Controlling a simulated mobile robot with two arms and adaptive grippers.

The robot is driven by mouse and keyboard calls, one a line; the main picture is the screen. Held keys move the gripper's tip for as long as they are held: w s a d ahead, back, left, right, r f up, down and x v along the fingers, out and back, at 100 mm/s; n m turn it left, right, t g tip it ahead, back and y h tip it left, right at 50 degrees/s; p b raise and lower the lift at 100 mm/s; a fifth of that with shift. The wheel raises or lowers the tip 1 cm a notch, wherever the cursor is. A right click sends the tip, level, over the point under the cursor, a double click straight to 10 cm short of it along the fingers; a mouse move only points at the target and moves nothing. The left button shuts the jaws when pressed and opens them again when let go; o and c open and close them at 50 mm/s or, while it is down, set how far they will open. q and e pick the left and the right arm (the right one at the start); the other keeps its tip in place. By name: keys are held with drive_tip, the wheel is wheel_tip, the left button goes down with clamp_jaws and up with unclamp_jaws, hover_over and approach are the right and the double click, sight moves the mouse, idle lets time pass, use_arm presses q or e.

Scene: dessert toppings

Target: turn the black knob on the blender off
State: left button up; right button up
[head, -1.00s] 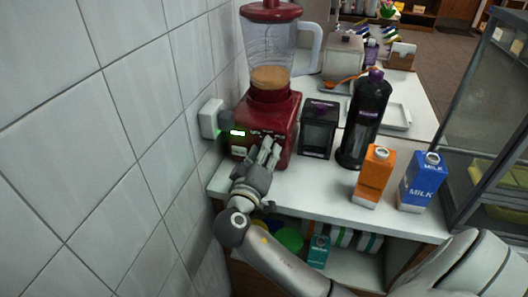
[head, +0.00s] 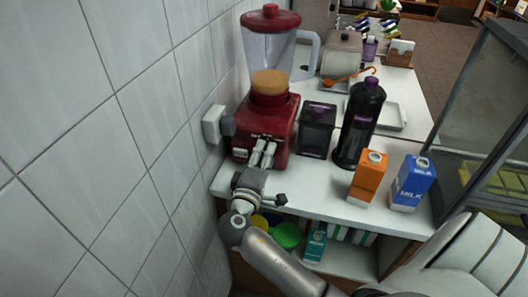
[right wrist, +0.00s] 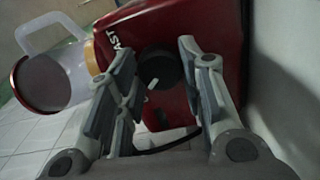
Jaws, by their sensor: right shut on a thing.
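The red blender (head: 265,122) stands on the counter against the tiled wall, its clear jug holding a tan mixture. Its black knob (right wrist: 160,70) with a white pointer mark shows on the red base in the right wrist view; it is hidden behind my fingers in the head view. My right gripper (head: 263,153) is at the front of the blender base. In the right wrist view its fingers (right wrist: 162,82) stand on both sides of the knob, shut on it. My left gripper is not in view.
A black box (head: 317,130), a dark bottle (head: 360,120), an orange carton (head: 369,177) and a blue milk carton (head: 412,184) stand right of the blender. The wall outlet (head: 213,124) is close on the left. Bare counter (head: 310,185) lies in front.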

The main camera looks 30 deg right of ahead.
idle(0.4)
drive_tip(key=o, duration=1)
drive_tip(key=shift+o, duration=0.2)
drive_tip(key=v, duration=1.2)
drive_tip(key=shift+f, duration=0.1)
